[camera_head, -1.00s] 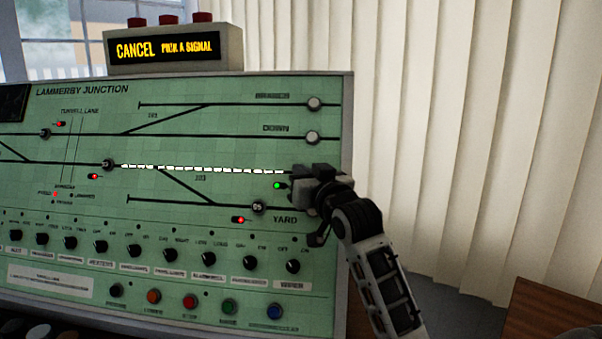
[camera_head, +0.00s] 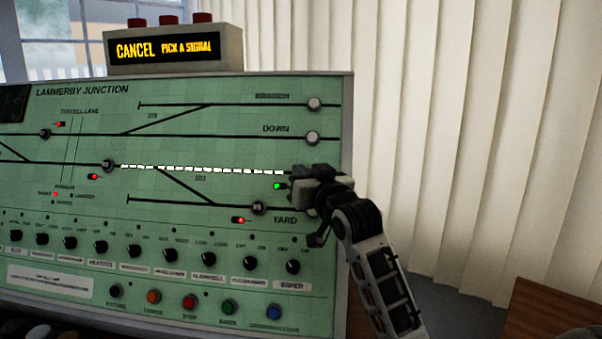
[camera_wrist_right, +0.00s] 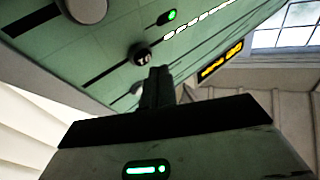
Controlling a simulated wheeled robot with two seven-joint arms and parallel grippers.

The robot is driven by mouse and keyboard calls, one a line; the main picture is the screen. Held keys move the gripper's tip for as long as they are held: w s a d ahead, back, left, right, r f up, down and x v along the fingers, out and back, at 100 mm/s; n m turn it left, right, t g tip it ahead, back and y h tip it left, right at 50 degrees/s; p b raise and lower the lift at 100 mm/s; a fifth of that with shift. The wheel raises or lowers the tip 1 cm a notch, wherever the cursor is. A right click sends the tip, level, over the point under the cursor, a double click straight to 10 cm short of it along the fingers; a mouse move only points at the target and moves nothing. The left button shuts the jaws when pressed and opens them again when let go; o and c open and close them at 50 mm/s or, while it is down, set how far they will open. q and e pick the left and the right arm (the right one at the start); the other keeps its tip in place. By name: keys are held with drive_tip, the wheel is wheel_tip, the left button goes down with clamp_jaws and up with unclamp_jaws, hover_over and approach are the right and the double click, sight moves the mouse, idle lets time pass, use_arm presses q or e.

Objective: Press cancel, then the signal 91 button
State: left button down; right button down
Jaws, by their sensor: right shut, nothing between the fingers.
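The green signal panel (camera_head: 60,110) is headed Lammerby Junction. The display box (camera_head: 170,48) on top reads "CANCEL PICK A SIGNAL". A line of white lit dashes (camera_head: 200,168) runs right to my right gripper (camera_head: 296,178), which is shut and empty at the panel's right side. In the right wrist view, its fingertips (camera_wrist_right: 158,72) are close to a dark round button (camera_wrist_right: 142,56) on the track line; contact and its number cannot be told. In the head view the gripper hides that spot. No button legibly marked 91 or cancel shows. My left gripper is out of view.
A green lamp (camera_head: 277,186) is lit beside the gripper. White buttons (camera_head: 313,104) mark the upper track ends. A row of black knobs (camera_head: 208,259) and coloured push buttons (camera_head: 190,302) lies below. Pale curtains (camera_head: 450,120) hang at right.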

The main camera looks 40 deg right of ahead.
drive_tip(key=shift+d, duration=0.1)
idle(0.6)
drive_tip(key=shift+w+d+f, duration=0.2)
drive_tip(key=shift+w, duration=0.05)
drive_tip(key=shift+w+d+f, duration=0.2)
drive_tip(key=shift+w+d, duration=0.05)
drive_tip(key=shift+d, duration=0.05)
idle(0.8)
idle(0.4)
drive_tip(key=shift+s+a+r+p, duration=0.4)
drive_tip(key=shift+s+a+p, duration=0.15)
drive_tip(key=shift+p, duration=0.25)
